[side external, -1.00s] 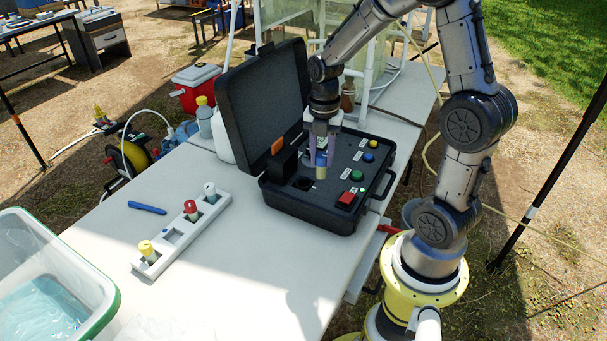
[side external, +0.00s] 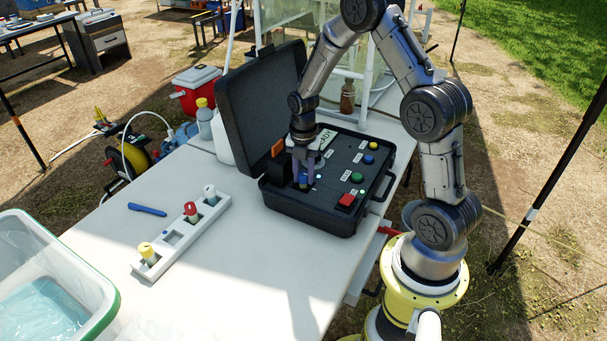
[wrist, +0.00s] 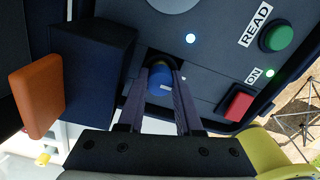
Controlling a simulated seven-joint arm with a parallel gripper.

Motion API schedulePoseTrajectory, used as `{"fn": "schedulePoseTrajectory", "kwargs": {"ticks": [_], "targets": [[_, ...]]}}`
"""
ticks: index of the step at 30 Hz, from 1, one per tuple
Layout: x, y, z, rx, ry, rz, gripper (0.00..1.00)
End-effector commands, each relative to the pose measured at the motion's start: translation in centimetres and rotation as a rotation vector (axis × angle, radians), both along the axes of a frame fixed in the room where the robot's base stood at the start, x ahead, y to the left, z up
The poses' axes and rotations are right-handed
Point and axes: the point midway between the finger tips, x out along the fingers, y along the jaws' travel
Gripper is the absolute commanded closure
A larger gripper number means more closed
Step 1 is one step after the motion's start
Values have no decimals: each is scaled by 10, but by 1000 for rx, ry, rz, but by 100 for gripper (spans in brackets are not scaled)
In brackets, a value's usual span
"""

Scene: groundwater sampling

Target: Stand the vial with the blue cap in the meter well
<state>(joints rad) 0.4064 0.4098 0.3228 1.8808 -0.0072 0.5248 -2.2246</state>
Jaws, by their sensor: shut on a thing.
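The vial with the blue cap (wrist: 160,78) is between the fingers of my gripper (wrist: 161,74) in the wrist view. My gripper (side external: 304,182) is shut on it, low over the panel of the black meter case (side external: 312,213) in the side view. The blue cap (side external: 303,180) shows close to panel level. The vial's clear body, seen earlier, is now hidden, so the vial appears lowered into the meter well (wrist: 168,56). I cannot tell whether the vial touches the bottom.
A black block (wrist: 92,65) with an orange part (wrist: 36,102) stands close beside my fingers. The panel has a red button (wrist: 237,103) and a green button (wrist: 276,37). A white rack (side external: 183,238) with other capped vials lies to the left. The open lid (side external: 262,100) rises behind.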

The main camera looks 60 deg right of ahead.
Motion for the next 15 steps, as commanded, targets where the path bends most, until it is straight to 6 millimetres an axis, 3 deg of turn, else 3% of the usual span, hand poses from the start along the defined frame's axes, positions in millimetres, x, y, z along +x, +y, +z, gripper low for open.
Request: {"fn": "schedulePoseTrajectory", "kwargs": {"ticks": [8, 9, 11, 15], "targets": [[0, 0, -3, 1, 1, 0, 100], [0, 0, -3, 0, 1, 0, 61], [0, 0, -2, 0, 0, 0, 54], [0, 0, -2, 0, 0, 0, 54]]}}
